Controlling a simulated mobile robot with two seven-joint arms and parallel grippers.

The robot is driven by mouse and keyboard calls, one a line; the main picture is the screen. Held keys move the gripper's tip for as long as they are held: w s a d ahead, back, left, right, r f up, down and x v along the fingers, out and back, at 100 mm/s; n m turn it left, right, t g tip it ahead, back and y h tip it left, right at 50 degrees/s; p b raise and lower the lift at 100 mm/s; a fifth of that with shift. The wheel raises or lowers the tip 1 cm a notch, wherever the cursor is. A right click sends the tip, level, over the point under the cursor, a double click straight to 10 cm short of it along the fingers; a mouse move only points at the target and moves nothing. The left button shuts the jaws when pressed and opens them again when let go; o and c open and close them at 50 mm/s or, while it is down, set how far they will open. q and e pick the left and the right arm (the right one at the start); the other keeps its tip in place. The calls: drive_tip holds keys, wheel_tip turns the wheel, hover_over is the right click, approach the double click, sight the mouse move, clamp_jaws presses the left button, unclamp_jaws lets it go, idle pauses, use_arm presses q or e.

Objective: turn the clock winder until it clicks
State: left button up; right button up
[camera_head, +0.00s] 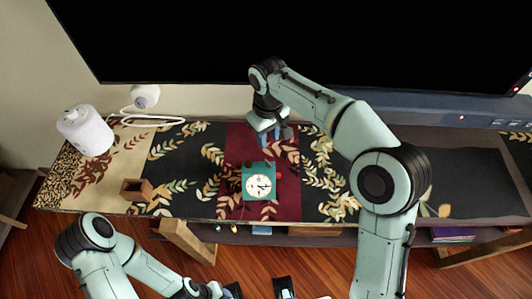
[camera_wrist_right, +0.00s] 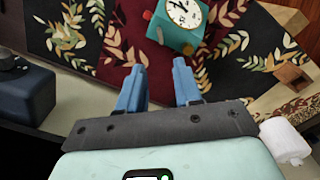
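The teal clock (camera_head: 259,183) with a round cream face lies face up on the patterned table runner, and it also shows at the top of the right wrist view (camera_wrist_right: 180,22). A small red knob (camera_wrist_right: 147,14), which looks like the winder, sticks out of the clock's side in that view. My right gripper (camera_head: 270,136) is behind the clock, near the screen. Its two blue fingers (camera_wrist_right: 158,68) are apart with nothing between them, pointing toward the clock without touching it. My left gripper (camera_head: 258,289) is low in the head view, in front of the table, with its dark fingers apart and empty.
A large black screen (camera_head: 300,40) stands along the back. A white cylinder (camera_head: 85,131), a white device with a cable (camera_head: 145,96) and an open wooden box (camera_head: 136,189) are on the left. The runner (camera_head: 190,175) is clear on both sides of the clock.

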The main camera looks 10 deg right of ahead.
sight(268, 162)
wheel_tip(268, 162, down, 12)
drive_tip(key=shift+s+f+b, duration=0.1)
drive_tip(key=shift+b, duration=0.75)
clamp_jaws()
